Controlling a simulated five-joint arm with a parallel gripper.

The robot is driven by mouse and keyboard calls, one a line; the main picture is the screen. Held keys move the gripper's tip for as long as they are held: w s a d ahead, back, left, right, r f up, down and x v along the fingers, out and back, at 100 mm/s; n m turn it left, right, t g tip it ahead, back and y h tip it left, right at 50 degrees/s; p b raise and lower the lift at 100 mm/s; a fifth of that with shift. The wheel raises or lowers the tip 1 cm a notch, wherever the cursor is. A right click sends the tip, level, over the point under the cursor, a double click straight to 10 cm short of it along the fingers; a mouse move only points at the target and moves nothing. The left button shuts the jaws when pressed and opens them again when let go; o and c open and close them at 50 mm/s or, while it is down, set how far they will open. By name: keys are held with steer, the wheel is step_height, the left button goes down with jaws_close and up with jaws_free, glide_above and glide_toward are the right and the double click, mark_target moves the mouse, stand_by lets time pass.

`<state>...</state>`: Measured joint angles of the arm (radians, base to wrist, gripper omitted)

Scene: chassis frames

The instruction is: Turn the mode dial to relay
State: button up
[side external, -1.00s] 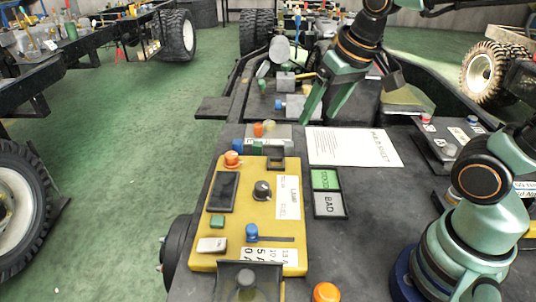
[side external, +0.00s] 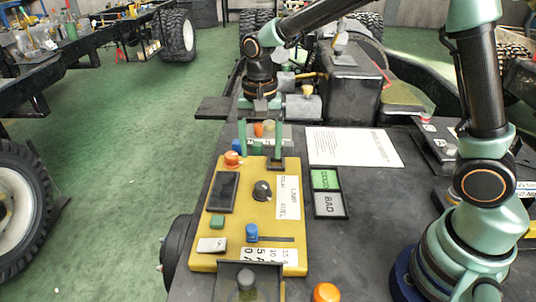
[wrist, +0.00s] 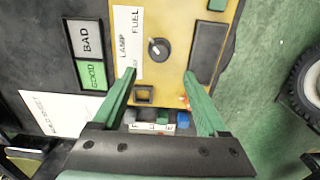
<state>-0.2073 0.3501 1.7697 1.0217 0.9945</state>
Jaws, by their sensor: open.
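The mode dial is a round black knob (side external: 262,190) on the yellow panel (side external: 235,245). In the wrist view the knob (wrist: 158,50) has a pale mark on its upper-left side, towards the white label strip (wrist: 127,40) that reads LAMP and FUEL.
On the panel are an orange knob (side external: 232,158), a black rectangle (side external: 222,192), a green button (side external: 217,222) and a blue slider knob (side external: 251,232). GOOD and BAD plates (side external: 328,193) and a white sheet (side external: 352,147) lie to the right. Small coloured parts sit behind the panel.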

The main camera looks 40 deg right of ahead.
mark_target(262, 184)
step_height(262, 184, down, 11)
steer(key=shift+r, duration=0.2)
stand_by(0.3)
jaws_close()
